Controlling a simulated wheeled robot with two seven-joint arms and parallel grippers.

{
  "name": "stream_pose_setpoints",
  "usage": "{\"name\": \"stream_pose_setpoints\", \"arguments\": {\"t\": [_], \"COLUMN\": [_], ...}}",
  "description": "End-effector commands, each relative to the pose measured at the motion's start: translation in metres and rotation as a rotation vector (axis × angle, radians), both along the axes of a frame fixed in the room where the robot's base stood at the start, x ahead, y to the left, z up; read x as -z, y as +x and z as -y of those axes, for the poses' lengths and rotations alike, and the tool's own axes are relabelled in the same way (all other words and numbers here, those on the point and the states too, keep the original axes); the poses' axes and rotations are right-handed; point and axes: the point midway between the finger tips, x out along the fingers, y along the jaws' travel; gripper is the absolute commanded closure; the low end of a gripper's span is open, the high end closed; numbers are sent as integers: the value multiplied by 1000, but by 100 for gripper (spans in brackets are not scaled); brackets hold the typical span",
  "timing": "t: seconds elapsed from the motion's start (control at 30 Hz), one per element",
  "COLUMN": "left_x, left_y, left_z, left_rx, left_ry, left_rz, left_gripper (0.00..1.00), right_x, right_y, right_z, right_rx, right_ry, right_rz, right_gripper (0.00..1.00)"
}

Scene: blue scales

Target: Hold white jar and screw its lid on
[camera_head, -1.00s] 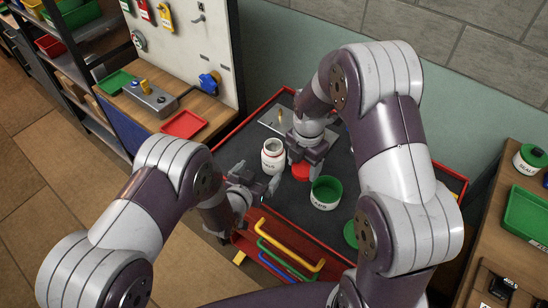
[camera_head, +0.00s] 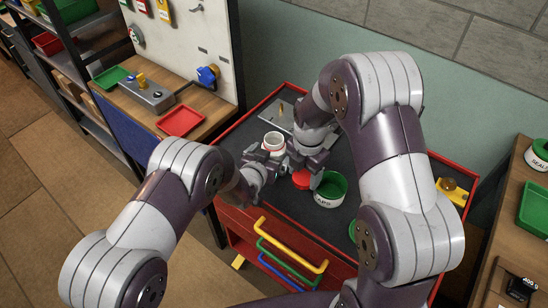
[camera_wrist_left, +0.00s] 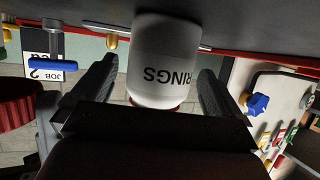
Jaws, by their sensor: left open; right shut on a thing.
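The white jar (camera_head: 274,141) stands open-topped on the dark cart top, near its left side. In the left wrist view the jar (camera_wrist_left: 165,60) appears upside down with the label "RINGS". My left gripper (camera_head: 266,157) is open, with its fingers on either side of the jar; gaps show between fingers and jar in the left wrist view. The red lid (camera_head: 301,179) is to the right of the jar, held in my right gripper (camera_head: 308,170), which is shut on it and partly hides it. A red ribbed lid edge (camera_wrist_left: 18,105) shows at the left of the left wrist view.
A green-rimmed white tub (camera_head: 330,190) stands just right of the red lid. A metal plate (camera_head: 279,116) lies behind the jar. The cart has a raised red rim (camera_head: 262,105). A workbench with a red tray (camera_head: 181,121) stands to the left.

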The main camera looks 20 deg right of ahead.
Motion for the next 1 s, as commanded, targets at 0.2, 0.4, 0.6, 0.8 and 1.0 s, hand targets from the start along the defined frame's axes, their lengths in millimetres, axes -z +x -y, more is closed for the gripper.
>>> {"name": "stream_pose_setpoints", "arguments": {"t": [0.2,0.4,0.6,0.8,1.0], "left_x": [2,2,2,2,-3], "left_y": [7,6,6,6,8], "left_z": [5,5,5,5,5], "left_rx": [0,0,0,0,-1], "left_ry": [0,1,1,0,-1], "left_rz": [0,-1,-1,0,0], "left_gripper": [0,0,55,58,58], "right_x": [5,5,5,5,2], "right_y": [0,0,0,0,0], "right_z": [0,0,0,0,0], "right_rx": [0,0,0,0,0], "right_ry": [1,0,0,0,0], "right_rz": [1,0,0,0,0], "right_gripper": [65,65,65,65,65]}}
